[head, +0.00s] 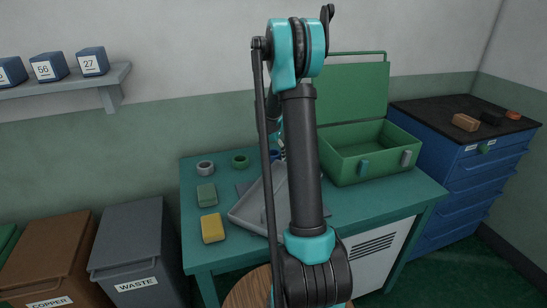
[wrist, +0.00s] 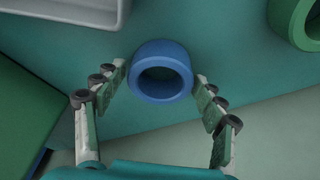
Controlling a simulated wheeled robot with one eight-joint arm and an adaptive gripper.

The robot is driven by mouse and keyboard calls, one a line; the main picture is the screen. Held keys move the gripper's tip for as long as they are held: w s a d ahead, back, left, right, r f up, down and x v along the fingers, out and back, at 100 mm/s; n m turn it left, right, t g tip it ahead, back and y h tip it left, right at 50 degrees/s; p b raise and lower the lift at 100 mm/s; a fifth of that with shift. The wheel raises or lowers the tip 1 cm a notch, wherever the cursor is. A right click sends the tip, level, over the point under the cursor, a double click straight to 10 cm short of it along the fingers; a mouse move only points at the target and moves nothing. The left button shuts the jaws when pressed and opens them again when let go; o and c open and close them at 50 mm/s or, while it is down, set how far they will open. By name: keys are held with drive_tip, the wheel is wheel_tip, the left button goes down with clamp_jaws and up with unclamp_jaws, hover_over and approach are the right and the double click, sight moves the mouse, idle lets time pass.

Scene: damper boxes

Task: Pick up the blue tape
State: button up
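The blue tape (wrist: 160,48) is a ring on the teal tabletop, in the middle of the wrist view. In the head view only a small blue part of it (head: 275,155) shows beside my arm. My gripper (wrist: 161,80) is open, with one finger on each side of the tape's near part in the wrist view. I see a gap between each finger and the tape, and nothing is held. In the head view my arm hides most of the gripper.
A green tape (wrist: 302,22) lies to the right in the wrist view, and a grey tape (head: 205,168) beyond it in the head view. A grey tray (head: 243,212) is close by. An open green toolbox (head: 352,168) stands on the table's right, sponges (head: 212,228) on its left.

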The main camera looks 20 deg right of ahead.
drive_tip(key=c, duration=0.8)
drive_tip(key=shift+r, duration=0.1)
